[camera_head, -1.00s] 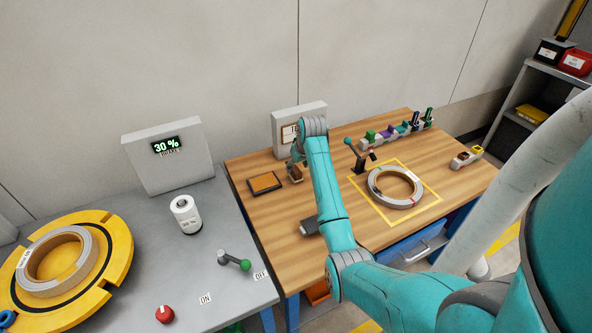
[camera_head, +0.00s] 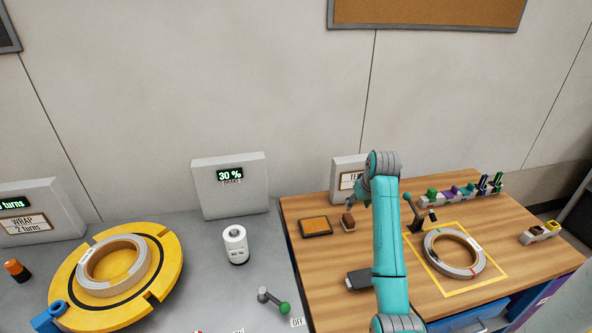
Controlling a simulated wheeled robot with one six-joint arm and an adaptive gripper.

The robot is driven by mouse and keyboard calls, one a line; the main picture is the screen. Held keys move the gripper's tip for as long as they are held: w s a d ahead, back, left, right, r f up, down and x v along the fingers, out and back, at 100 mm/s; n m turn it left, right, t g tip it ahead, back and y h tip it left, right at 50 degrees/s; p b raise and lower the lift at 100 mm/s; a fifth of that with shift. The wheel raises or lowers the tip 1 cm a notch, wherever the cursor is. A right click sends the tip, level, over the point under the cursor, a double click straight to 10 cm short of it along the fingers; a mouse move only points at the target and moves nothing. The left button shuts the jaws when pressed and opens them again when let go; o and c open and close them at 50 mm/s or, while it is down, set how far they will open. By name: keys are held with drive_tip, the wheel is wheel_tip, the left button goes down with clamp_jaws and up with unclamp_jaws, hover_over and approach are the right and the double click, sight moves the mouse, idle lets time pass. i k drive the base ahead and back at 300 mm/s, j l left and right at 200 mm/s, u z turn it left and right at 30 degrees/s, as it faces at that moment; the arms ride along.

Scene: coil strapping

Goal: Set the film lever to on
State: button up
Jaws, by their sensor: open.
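The lever with a green knob (camera_head: 284,307) is on the grey bench near its right edge, at the bottom of the view. Its arm leans right, with the knob beside the OFF label (camera_head: 298,322). The ON label (camera_head: 238,331) is cut by the bottom edge, to the lever's left. No film name shows on it. My gripper (camera_head: 352,202) is small and partly hidden by my arm. It is open above the back of the wooden table, near a brown block (camera_head: 348,222), well up and right of the lever.
A yellow turntable (camera_head: 165,290) carries a coil (camera_head: 114,266). A white roll (camera_head: 235,245) stands behind the lever, before the 30 % display (camera_head: 230,187). On the wooden table (camera_head: 310,270) are a coil (camera_head: 454,255), a teal-knobbed lever (camera_head: 412,210) and a dark pad (camera_head: 316,226).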

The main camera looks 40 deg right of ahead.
sight(284, 307)
drive_tip(key=k+j, duration=0.8)
drive_tip(key=k, duration=0.05)
